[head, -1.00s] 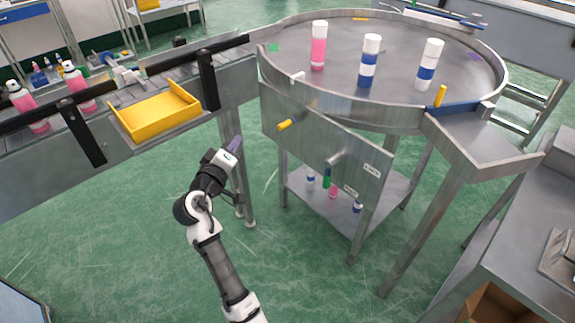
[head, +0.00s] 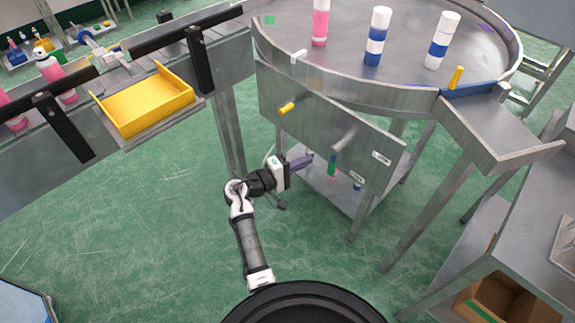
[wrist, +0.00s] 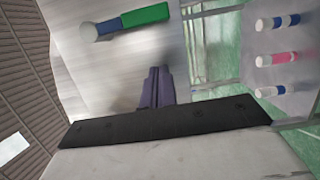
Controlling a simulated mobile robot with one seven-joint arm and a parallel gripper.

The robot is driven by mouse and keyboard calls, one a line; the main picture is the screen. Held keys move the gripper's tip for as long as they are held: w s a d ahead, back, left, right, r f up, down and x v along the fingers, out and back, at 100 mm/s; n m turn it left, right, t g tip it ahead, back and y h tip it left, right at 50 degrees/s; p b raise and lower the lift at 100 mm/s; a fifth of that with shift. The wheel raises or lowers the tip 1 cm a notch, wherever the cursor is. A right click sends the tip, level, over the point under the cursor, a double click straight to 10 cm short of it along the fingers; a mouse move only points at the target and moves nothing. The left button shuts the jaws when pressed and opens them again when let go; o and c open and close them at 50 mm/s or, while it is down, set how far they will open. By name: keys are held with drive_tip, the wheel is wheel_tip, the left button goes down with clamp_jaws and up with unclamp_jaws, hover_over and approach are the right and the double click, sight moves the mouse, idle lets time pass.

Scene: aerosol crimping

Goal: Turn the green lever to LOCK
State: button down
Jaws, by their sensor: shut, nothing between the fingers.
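The green lever (head: 332,164) hangs down from a grey pivot on the metal front panel (head: 300,122) in the head view. In the wrist view the lever (wrist: 146,15) shows a pale round pivot end, a blue section and a green handle. My gripper (head: 308,160), with purple fingers, is shut and empty, just left of the lever's green end. In the wrist view the fingers (wrist: 158,80) are apart from the lever.
A yellow lever (head: 287,108) sticks out of the panel's left side. A round table (head: 415,85) above carries several cans. A conveyor with a yellow tray (head: 145,105) stands left. Green floor is open in front.

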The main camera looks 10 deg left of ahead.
drive_tip(key=shift+s+d+p, duration=0.25)
drive_tip(key=shift+d+p, duration=0.05)
drive_tip(key=shift+d, duration=0.4)
drive_tip(key=shift+s+d+p, duration=0.2)
drive_tip(key=shift+d+p, duration=0.15)
drive_tip(key=shift+d, duration=0.4)
drive_tip(key=shift+s+d+p, duration=0.25)
drive_tip(key=shift+d+p, duration=0.05)
drive_tip(key=shift+d, duration=0.4)
